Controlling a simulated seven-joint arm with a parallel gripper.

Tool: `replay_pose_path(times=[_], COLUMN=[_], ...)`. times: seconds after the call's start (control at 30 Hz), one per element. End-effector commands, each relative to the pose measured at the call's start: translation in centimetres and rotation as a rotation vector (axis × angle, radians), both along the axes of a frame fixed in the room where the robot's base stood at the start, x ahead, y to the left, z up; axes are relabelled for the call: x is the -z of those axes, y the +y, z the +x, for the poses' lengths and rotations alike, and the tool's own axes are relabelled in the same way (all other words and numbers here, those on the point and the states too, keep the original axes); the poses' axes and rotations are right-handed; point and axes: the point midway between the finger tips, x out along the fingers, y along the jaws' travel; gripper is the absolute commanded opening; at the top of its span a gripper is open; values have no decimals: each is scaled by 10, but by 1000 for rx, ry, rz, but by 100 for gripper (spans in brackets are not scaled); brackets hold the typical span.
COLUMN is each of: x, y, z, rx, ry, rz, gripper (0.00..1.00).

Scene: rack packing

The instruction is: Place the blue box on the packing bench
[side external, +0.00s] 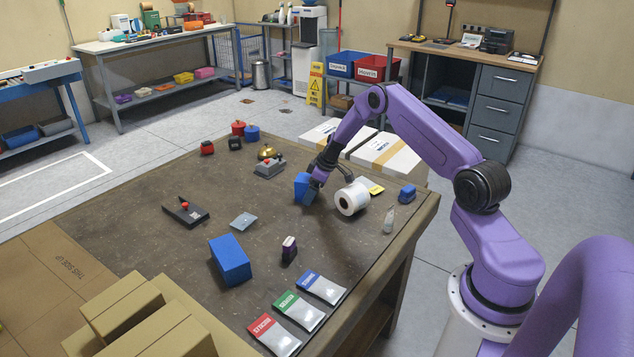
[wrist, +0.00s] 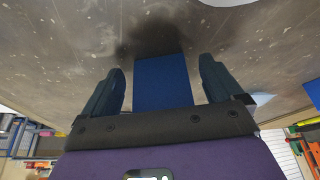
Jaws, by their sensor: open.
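A blue box (side external: 302,185) is on the brown packing bench (side external: 150,235), right of the bench's middle, with my gripper (side external: 311,193) down at it. In the wrist view the same blue box (wrist: 163,82) sits between my two fingers (wrist: 160,85), with a gap on each side. The fingers are open. A dark shadow lies on the bench just beyond the box. The box's underside is hidden, and part of it is behind the gripper in the side view.
A larger blue box (side external: 230,259) and a smaller blue item (side external: 407,194) are also on the bench. A white roll (side external: 351,198) stands close right of my gripper. A grey device (side external: 269,168) is behind it. Free bench surface lies to the left and front.

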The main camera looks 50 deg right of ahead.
Motion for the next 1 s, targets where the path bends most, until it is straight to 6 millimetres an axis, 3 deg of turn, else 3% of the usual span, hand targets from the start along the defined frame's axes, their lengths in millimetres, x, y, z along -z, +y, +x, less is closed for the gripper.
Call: replay_pose_path(times=[0.6,0.83,0.93,1.0], x=[-89,-108,-114,-123], y=[-15,-17,-7,15], z=[-34,-41,-41,-40], rx=[3,0,-13,-40], ry=[-2,0,3,12], rz=[0,-1,2,9], gripper=[93,93,93,93])
